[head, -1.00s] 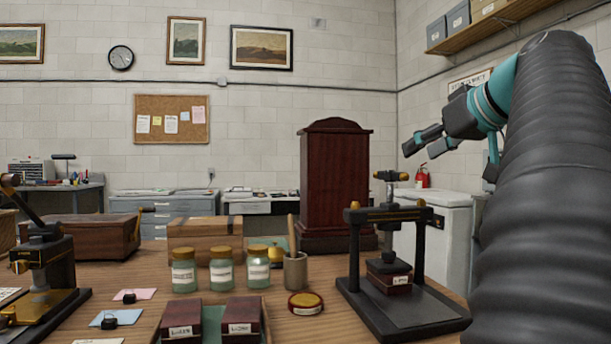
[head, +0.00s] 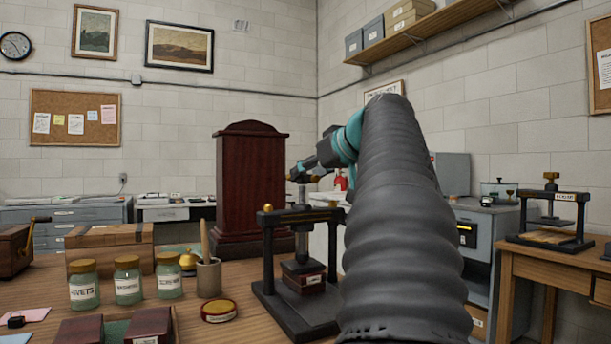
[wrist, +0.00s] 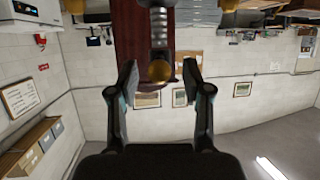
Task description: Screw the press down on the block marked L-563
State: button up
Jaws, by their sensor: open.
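The black press (head: 268,250) stands on the wooden table, with a vertical screw (head: 302,210) and a brass-ended handle (head: 291,178) on top. A dark red block (head: 304,281) with a white label sits on its base under the screw's foot; the label is too small to read surely. My gripper (head: 300,172) is at the handle's height, beside or over it. In the wrist view my gripper (wrist: 160,72) is open. A brass handle knob (wrist: 160,71) shows between the two fingertips, with clear gaps on both sides. My arm hides the press's right side.
Left of the press are a round tin (head: 219,312), a mortar-like cup (head: 208,278), several labelled jars (head: 128,283) and other dark red blocks (head: 146,328). A wooden cabinet (head: 249,190) stands behind. A second press (head: 549,222) stands on a side table (head: 560,265) at right.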

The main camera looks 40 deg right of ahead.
jog(key=shift+x, duration=0.8)
jog(key=shift+c, duration=0.2)
grip_shut()
jog(key=shift+a, duration=0.1)
jog(key=shift+a+m+h, duration=0.15)
jog(key=shift+m+h, duration=0.85)
jog(key=shift+h, duration=0.1)
jog(key=m+h, duration=0.1)
jog(key=m+g+h+p, duration=0.1)
jog(key=h, duration=0.1)
jog(key=shift+w+a+r+m, duration=0.1)
jog(key=shift+a+r+m, duration=0.05)
jog(key=shift+m, duration=0.15)
jog(key=shift+m+g+h+p, duration=0.45)
jog(key=shift+m+g+h, duration=0.55)
jog(key=shift+m+h, duration=0.3)
